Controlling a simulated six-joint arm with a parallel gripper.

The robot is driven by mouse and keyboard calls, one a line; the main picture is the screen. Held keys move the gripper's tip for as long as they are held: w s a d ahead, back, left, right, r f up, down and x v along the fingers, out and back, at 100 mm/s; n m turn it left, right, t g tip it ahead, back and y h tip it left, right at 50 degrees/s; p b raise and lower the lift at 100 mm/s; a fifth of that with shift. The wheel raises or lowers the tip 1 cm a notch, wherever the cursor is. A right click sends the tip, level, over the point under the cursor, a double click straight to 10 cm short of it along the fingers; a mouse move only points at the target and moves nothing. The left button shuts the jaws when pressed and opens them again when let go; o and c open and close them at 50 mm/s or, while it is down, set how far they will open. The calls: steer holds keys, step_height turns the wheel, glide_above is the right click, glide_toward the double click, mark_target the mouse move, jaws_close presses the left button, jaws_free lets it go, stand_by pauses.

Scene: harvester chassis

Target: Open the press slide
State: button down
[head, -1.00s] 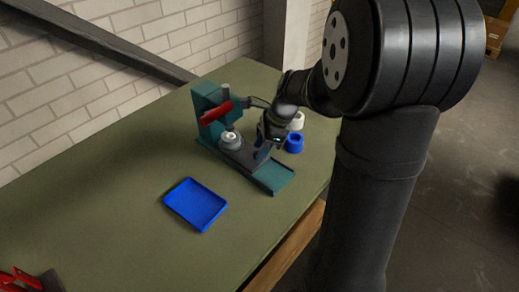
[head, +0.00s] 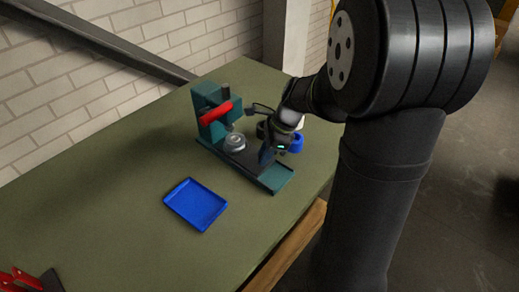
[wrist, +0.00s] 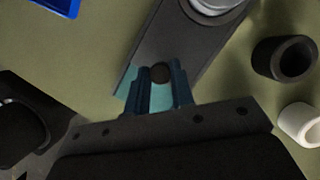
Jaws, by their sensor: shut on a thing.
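The green press (head: 207,100) stands on the bench with a red handle (head: 215,113) and a base rail (head: 276,178) reaching toward the front right. The dark slide plate (wrist: 170,40) lies on the rail and carries a round silver piece (head: 234,143), which shows at the top of the wrist view (wrist: 212,4). My gripper (wrist: 161,88) is shut on the slide's dark round knob (wrist: 160,72), with one finger on each side. In the head view my gripper (head: 266,156) is over the rail and hides part of the slide.
A blue tray (head: 196,204) lies empty in front of the press. A blue ring (head: 297,143) stands right of the press, behind my wrist. A black ring (wrist: 284,60) and a white ring (wrist: 301,123) are right in the wrist view. The bench (head: 110,225) is clear around the tray.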

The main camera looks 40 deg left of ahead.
steer(key=d, duration=0.9)
steer(key=c, duration=1.2)
jaws_free()
steer(key=shift+c, duration=0.2)
steer(key=v, duration=1.7)
steer(key=shift+r, duration=0.25)
steer(key=shift+f, duration=0.1)
